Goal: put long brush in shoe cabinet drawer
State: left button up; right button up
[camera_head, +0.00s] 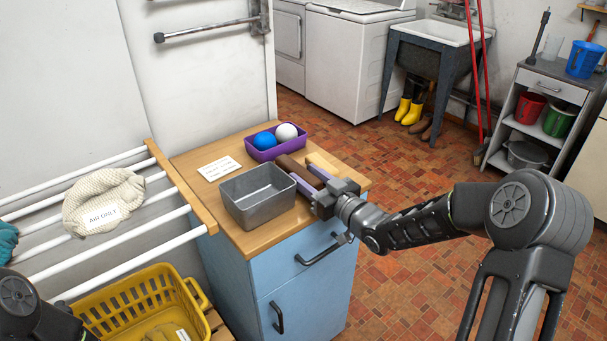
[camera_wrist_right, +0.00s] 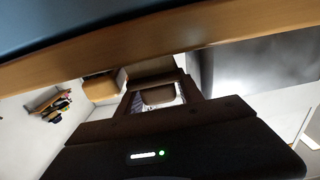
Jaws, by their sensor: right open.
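The blue shoe cabinet (camera_head: 262,275) with a wooden top stands in the middle of the head view. Its drawer (camera_head: 290,264) looks shut, with a dark bar handle (camera_head: 320,248) on the front. A dark brown brush-like block (camera_head: 297,170) lies on the top, beside a light wooden piece (camera_head: 322,160); I cannot tell if they are one long brush. My left gripper is out of view; only arm parts show.
A grey metal bin (camera_head: 255,208) and a purple tray (camera_head: 275,153) with a blue and a white ball stand on the cabinet top, near a label card (camera_head: 219,168). A drying rack (camera_head: 115,250) and yellow basket (camera_head: 140,305) are left. Tiled floor (camera_head: 395,285) is open at right.

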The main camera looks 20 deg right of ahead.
jog(key=v, duration=0.9)
jog(key=shift+s+d+b, duration=0.15)
jog(key=shift+s+b, duration=0.2)
jog(key=shift+s, duration=0.35)
jog(key=shift+o, duration=0.5)
